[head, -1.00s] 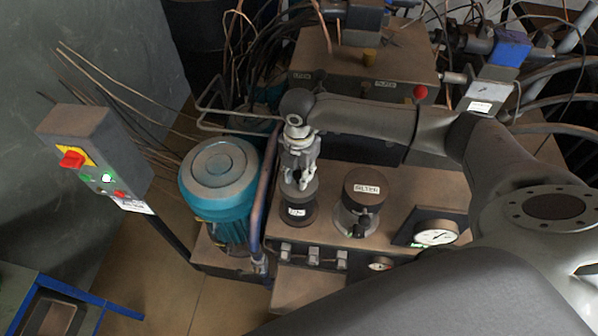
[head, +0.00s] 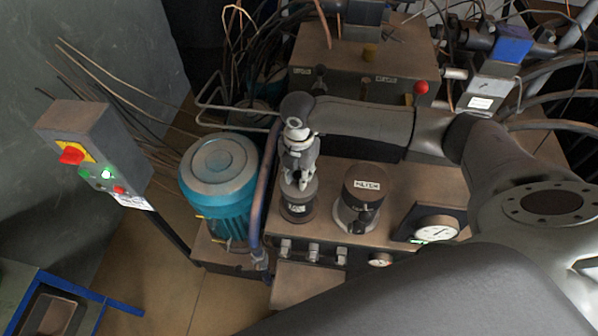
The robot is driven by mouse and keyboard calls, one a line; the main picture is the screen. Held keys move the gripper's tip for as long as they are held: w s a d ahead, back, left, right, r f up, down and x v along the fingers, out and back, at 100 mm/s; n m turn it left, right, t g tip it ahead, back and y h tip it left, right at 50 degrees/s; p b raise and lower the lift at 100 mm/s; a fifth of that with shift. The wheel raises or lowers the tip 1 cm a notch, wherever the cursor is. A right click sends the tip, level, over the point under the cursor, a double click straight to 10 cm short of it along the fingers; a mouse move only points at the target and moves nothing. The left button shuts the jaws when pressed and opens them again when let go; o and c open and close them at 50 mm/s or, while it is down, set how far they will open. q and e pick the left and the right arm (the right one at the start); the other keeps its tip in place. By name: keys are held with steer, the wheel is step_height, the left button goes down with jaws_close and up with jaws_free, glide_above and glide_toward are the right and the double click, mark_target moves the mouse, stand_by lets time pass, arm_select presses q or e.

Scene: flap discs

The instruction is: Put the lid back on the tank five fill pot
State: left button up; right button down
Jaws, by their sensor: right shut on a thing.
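A dark round fill pot (head: 297,211) with a small white label stands on the front left of the brown tank top (head: 330,176). My right gripper (head: 302,187) points down directly over it. Its fingers are shut on the dark lid (head: 291,192), which sits at the top of the pot; whether it is fully seated I cannot tell. The label's writing is too small to read surely. My left gripper is not in view.
A filter housing (head: 361,192) stands just right of the pot, with a pressure gauge (head: 437,229) beyond. A teal motor (head: 220,180) and upright pipe stand close on the left. A switch box (head: 92,155) is further left. Small valves (head: 314,252) line the front edge.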

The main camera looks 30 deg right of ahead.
steer(key=shift+f, duration=0.2)
steer(key=c, duration=1.1)
jaws_free()
steer(key=o, duration=0.5)
step_height(320, 180, up, 6)
steer(key=p, duration=0.7)
